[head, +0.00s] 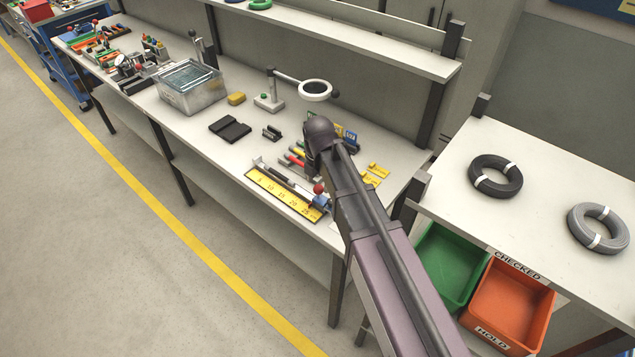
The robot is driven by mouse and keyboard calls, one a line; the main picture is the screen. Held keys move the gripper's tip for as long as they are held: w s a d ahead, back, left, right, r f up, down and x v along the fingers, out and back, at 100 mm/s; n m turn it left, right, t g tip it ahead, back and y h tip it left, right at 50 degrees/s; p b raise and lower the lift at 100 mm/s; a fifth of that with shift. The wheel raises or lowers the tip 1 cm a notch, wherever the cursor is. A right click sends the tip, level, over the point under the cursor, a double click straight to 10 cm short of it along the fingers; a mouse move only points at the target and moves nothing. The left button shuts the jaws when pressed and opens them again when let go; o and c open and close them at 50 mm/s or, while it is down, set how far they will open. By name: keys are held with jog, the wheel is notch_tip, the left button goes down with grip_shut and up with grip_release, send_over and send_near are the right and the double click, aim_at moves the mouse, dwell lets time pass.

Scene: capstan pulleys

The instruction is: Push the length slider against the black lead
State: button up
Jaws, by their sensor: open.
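The length gauge is a yellow scale (283,194) marked with numbers, lying along the front of the bench. The length slider (320,197), blue with a red knob, stands at the scale's right end, close beside my arm. A thin dark strip, apparently the black lead (288,181), lies along the scale's back side; its right end and any gap to the slider are too small to make out. My arm reaches in from the lower right, its dark end joint above the bench behind the slider. My gripper's fingers cannot be made out.
Coloured pieces (294,158) lie behind the gauge, partly hidden by my arm. A ring magnifier on a stand (268,102), a black tray (230,129) and a metal tank (190,88) stand farther left. Green (452,262) and orange (508,305) bins sit at the right.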

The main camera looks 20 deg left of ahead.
aim_at(293, 182)
jog(key=shift+f+b, duration=1.35)
jog(key=shift+f, duration=0.35)
jog(key=shift+a, duration=0.2)
grip_shut()
jog(key=shift+w+a, duration=0.3)
jog(key=shift+a, duration=0.35)
jog(key=shift+w+a, duration=0.35)
jog(key=shift+a, duration=0.25)
jog(key=shift+w+a, duration=0.3)
jog(key=shift+a, duration=0.35)
jog(key=shift+w+a, duration=0.35)
jog(key=shift+a, duration=0.55)
jog(key=shift+w+a, duration=0.35)
jog(key=shift+a, duration=0.55)
jog(key=shift+w+a, duration=0.35)
jog(key=shift+a, duration=0.55)
dwell(1.1)
